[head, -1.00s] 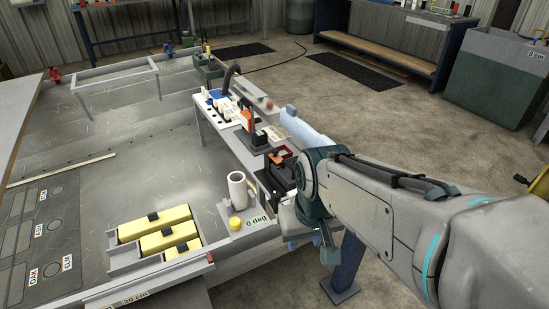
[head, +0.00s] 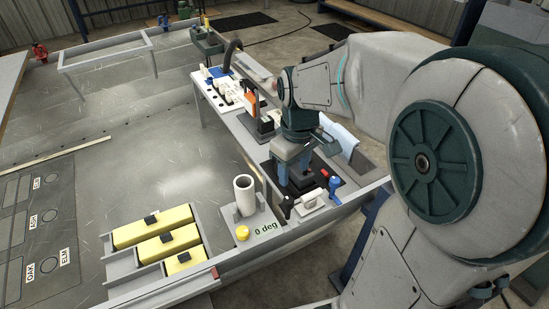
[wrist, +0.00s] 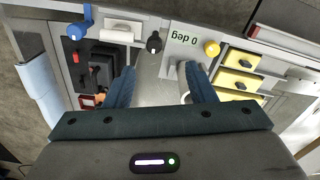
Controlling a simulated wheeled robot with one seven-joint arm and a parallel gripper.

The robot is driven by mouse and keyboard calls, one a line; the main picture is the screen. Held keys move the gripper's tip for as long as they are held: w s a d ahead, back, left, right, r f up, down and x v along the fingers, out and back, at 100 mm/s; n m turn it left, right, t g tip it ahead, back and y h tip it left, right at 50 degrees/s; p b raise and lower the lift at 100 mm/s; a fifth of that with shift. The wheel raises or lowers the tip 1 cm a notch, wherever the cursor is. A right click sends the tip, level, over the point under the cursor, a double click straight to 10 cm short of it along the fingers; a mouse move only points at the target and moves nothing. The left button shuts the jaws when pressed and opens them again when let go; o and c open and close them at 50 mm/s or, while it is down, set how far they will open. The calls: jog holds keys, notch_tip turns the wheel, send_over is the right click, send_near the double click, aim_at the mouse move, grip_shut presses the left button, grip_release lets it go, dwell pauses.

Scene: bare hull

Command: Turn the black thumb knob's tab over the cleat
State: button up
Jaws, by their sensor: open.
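A black thumb knob (head: 287,204) stands at the near edge of the bench, beside a small white block (head: 311,200). In the wrist view the knob (wrist: 153,43) is ahead of my fingers, near the top middle, with the white block (wrist: 121,33) to its left. I cannot tell which way the knob's tab points or which part is the cleat. My gripper (head: 292,170) hangs above the bench just behind the knob. Its two blue fingers (wrist: 163,88) are apart with nothing between them, and they are apart from the knob.
A blue-handled part (head: 334,187) stands right of the white block. A black fixture (wrist: 98,72) lies beside my left finger in the wrist view. A white cylinder (head: 244,194) and a yellow knob (head: 242,233) stand to the left. Yellow blocks (head: 168,243) sit farther left.

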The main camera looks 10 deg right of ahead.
aim_at(288, 200)
jog(key=w+f+b, duration=0.1)
jog(key=f, duration=0.4)
jog(key=w+f+n+b, duration=0.1)
jog(key=f, duration=0.3)
jog(key=w+f+n, duration=0.1)
jog(key=f, duration=0.4)
jog(key=shift+f+b, duration=0.35)
jog(key=shift+b, duration=0.05)
jog(key=c, duration=1)
